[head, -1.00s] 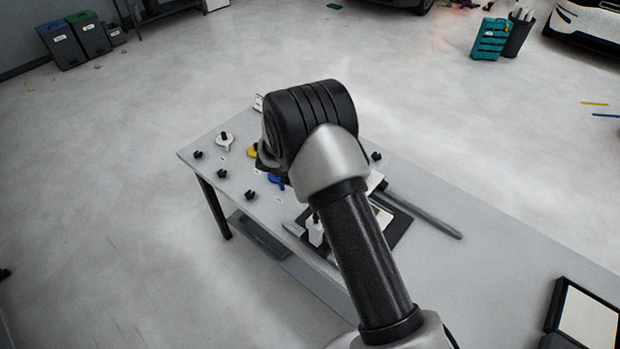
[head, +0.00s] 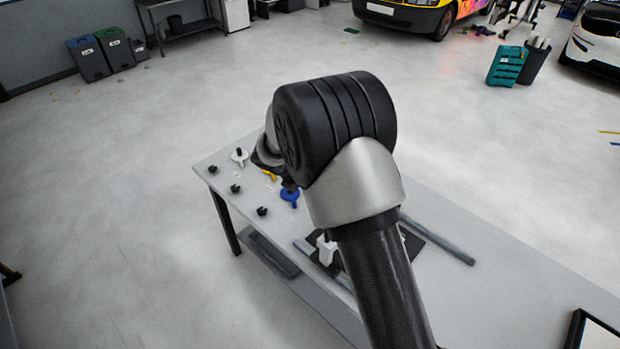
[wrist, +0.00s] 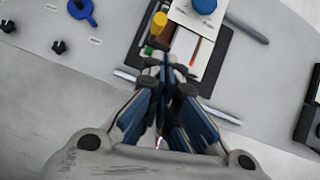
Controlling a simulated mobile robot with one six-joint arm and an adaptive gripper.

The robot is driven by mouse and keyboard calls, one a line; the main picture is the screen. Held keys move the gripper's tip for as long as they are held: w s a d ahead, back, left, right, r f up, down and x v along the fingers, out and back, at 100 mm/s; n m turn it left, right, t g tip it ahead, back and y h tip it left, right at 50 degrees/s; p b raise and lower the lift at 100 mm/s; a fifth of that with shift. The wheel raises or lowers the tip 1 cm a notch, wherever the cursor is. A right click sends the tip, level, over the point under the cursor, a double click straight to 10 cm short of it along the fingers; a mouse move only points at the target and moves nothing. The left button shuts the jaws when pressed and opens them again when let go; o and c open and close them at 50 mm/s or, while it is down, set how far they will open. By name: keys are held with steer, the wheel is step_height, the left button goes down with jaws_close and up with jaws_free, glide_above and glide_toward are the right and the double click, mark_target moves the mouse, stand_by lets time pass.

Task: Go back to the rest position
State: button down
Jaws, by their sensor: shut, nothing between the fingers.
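My gripper (wrist: 166,78) shows in the wrist view with its blue-padded fingers together and nothing between them. It is above the table's front edge, close in the picture to a dark mat (wrist: 217,75) with white cards and a yellow-topped item (wrist: 159,22) on it. In the head view my arm covers the middle of the table (head: 500,275) and hides the gripper's fingertips. The blue tool (head: 290,196) lies on the table left of my arm, and it also shows in the wrist view (wrist: 83,10).
Several small black knobs (head: 236,188) and a white tool (head: 240,156) stand on the table's left end. A grey bar (head: 440,240) lies to the right. A dark-framed panel (head: 592,332) is at lower right.

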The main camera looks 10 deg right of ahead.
steer(key=shift+s, duration=0.1)
steer(key=s+d+r+m+y+b, duration=0.1)
steer(key=s+d+r+m+b, duration=0.1)
steer(key=s+m+b, duration=0.55)
steer(key=s+d+r+m+b, duration=0.3)
steer(key=s+m+b, duration=0.3)
steer(key=s, duration=0.2)
steer(key=s+a+f+m+y+b, duration=0.1)
steer(key=s+f+m+b, duration=0.2)
steer(key=s, duration=0.4)
steer(key=s+a+f+m+y+b, duration=0.1)
steer(key=s+f+m+b, duration=0.3)
steer(key=s+m+b, duration=0.1)
steer(key=s+a+f+m+y+b, duration=0.1)
steer(key=s+m+b, duration=0.4)
steer(key=s, duration=0.5)
step_height(320, 180, down, 2)
steer(key=shift+a+f+m+y, duration=0.15)
steer(key=shift+a+m+y, duration=0.25)
steer(key=shift+m+y, duration=0.15)
